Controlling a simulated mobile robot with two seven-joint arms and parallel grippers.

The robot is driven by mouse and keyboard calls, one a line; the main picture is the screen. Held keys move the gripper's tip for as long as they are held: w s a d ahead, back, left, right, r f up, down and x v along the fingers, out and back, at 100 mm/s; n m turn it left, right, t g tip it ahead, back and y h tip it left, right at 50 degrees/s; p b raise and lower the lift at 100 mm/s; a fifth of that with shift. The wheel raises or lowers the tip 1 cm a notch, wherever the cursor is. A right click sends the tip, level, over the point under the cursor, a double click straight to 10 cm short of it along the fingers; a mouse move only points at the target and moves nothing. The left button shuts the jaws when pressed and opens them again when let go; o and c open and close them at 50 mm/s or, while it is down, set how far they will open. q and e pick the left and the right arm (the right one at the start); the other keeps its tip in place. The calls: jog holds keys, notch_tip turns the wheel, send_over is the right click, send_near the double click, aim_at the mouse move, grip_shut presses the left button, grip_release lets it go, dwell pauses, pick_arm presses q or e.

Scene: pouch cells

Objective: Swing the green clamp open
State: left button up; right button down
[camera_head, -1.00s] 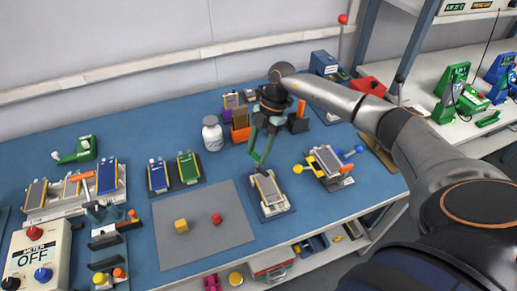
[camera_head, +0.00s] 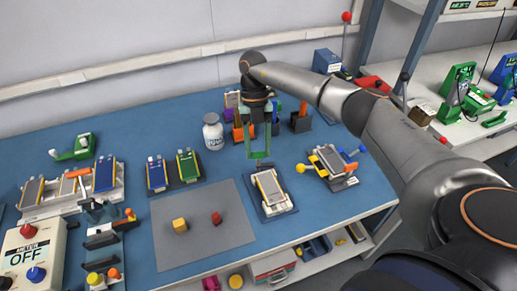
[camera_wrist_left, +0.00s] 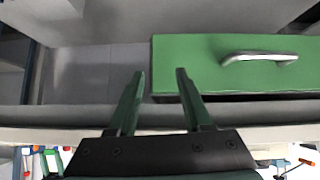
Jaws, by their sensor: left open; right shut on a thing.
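My right gripper (camera_head: 258,154) points down in the head view, just behind a cell fixture (camera_head: 284,208) with a grey flat cell (camera_head: 269,186). Its green fingers are apart, with a thin green bar (camera_head: 258,157) between the tips. The bar looks like the green clamp, but finger and clamp colours match, so their border is unclear. Whether the bar joins the fixture is hard to tell. My left gripper (camera_wrist_left: 159,75) is open and empty in the left wrist view, near a green drawer front (camera_wrist_left: 190,70) with a silver handle.
Another fixture (camera_head: 332,165) with yellow and blue knobs stands to the right.

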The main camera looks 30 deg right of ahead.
jog(key=shift+w+n+h+b, duration=0.1)
jog(key=shift+n+h+b, duration=0.3)
jog(key=shift+n, duration=0.8)
jog(key=shift+c, duration=1.6)
grip_release()
jog(key=shift+w+r, duration=0.2)
jog(key=shift+r, duration=0.3)
jog(key=a+v, duration=0.1)
jog(key=v, duration=1)
jog(key=shift+d+r, duration=0.2)
jog(key=shift+d, duration=0.2)
jog(key=shift+w, duration=0.1)
